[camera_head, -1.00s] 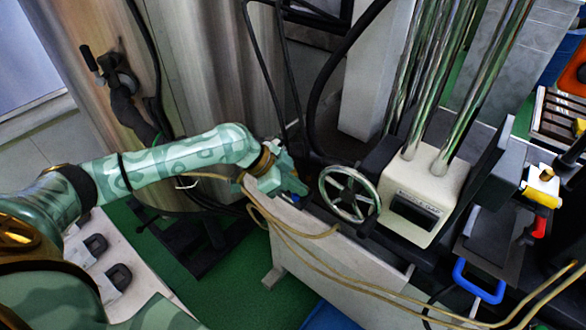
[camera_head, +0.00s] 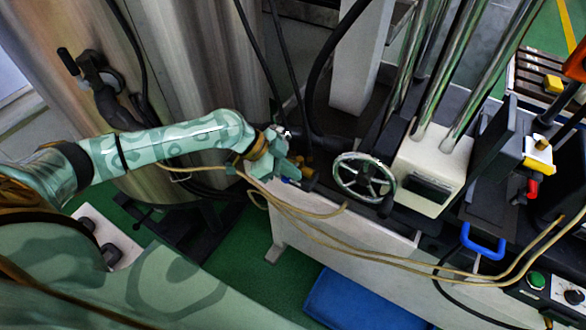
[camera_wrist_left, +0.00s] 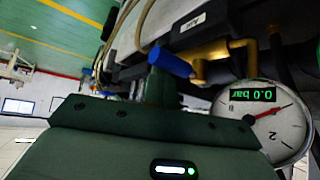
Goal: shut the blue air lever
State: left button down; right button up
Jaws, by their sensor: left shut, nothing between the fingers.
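The blue air lever (camera_wrist_left: 170,62) shows in the left wrist view on a brass valve (camera_wrist_left: 213,58), under a metal edge with a small upside-down label. In the head view only a small bit of blue (camera_head: 287,181) shows beside my left gripper (camera_head: 290,166); the gripper hides the rest. My left gripper is shut and empty. In the wrist view its green fingertip (camera_wrist_left: 157,84) is right by the lever's free end; I cannot tell whether they touch. My right gripper is out of view.
A round gauge (camera_wrist_left: 266,122) beside the valve reads 0.0 bar. A handwheel (camera_head: 365,177) and a cream machine head (camera_head: 430,176) stand right of the gripper. Tan hoses (camera_head: 330,228) loop across the cabinet front. A steel tank (camera_head: 205,75) stands behind my arm.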

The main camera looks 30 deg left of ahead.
pick_arm(q)
jog(key=shift+a, duration=0.3)
dwell(0.4)
jog(key=shift+a+r, duration=0.1)
jog(key=shift+a, duration=0.05)
jog(key=p+v, duration=0.1)
jog(key=v, duration=1.4)
jog(key=shift+r+p, duration=0.4)
jog(key=shift+r, duration=0.05)
jog(key=shift+s, duration=0.15)
